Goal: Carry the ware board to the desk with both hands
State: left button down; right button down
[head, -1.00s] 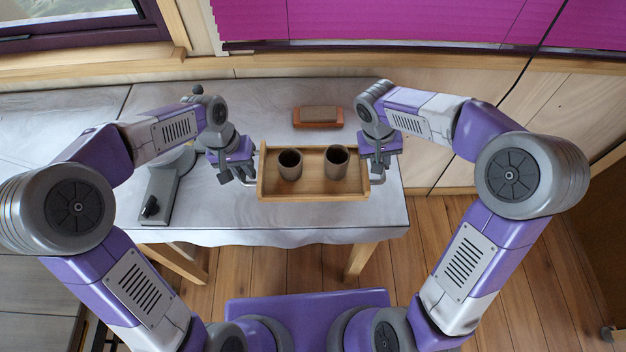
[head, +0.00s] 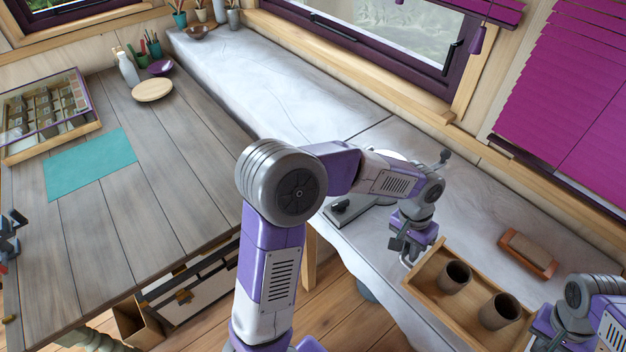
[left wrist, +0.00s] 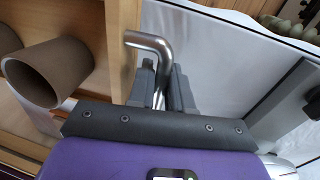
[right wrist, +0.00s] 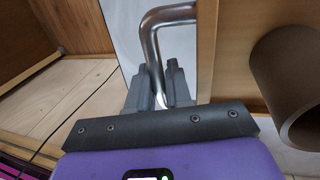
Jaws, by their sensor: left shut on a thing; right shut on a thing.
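The ware board (head: 437,308) is a wooden tray with raised sides and a bent metal handle at each end. Two dark cups (head: 454,277) (head: 500,311) stand upright in it. My left gripper (head: 408,257) is shut on its left handle, clear in the left wrist view (left wrist: 150,42). My right gripper, seen in the right wrist view (right wrist: 158,80), is shut on the right handle (right wrist: 152,35). I cannot tell whether the board touches the cloth-covered table (head: 300,95). The desk (head: 190,190), of grey planks, stands at left, across a floor gap.
The desk carries a teal mat (head: 90,165), a glass-lidded case (head: 50,110), a round wooden disc (head: 152,90), a bottle and pots at its back. Its middle and near part are bare. A brush-like block (head: 528,252) lies on the table behind the board.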

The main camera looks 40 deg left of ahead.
aim_at(107, 256)
jog(key=u, duration=0.45)
jog(key=k, duration=1)
jog(key=u, duration=1.45)
jog(key=i, duration=0.95)
jog(key=u, duration=1)
jog(key=i, duration=0.75)
jog(key=u, duration=0.35)
